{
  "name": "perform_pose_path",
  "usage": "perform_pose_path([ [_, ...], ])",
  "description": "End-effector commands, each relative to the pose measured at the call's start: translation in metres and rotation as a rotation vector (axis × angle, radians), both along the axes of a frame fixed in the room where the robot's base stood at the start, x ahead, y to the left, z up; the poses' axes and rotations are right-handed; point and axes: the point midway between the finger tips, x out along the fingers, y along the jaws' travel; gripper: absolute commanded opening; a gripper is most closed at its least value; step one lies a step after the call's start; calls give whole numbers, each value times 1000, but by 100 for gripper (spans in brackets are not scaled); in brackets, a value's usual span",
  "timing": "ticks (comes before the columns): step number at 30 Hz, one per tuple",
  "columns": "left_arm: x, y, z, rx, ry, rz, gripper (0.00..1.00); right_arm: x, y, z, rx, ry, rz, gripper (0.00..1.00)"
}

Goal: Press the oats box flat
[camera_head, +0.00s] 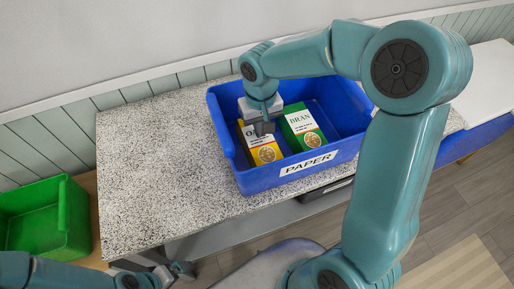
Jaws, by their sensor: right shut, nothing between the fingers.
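The oats box (265,153), yellow and white with only the start of its name showing, stands in the left part of a blue bin (229,148). My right gripper (264,128) is shut and empty, pointing down at the top of the oats box and covering part of it. I cannot tell whether the fingertips touch the box. My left gripper (178,271) is low at the bottom edge, in front of the table and away from the bin. I cannot tell whether it is open.
A green and white bran box (303,131) stands in the bin just right of the oats box. The bin has a PAPER label (307,163) on its front. The speckled tabletop (160,160) left of the bin is clear. A green bin (72,215) stands at the lower left.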

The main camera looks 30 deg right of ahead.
Motion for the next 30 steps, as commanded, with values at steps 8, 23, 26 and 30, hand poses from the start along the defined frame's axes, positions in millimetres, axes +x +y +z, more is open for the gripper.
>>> perform_pose_path([
  [8,0,0,0,0,0,0,100,0,0,0,0,0,0,0],
  [23,0,0,-17,0,0,0,100,0,0,-19,0,0,0,0],
  [26,0,0,-16,0,0,0,100,0,0,-18,0,0,0,0],
  [30,0,0,-19,0,0,0,100,-1,-2,-21,0,1,0,0],
])
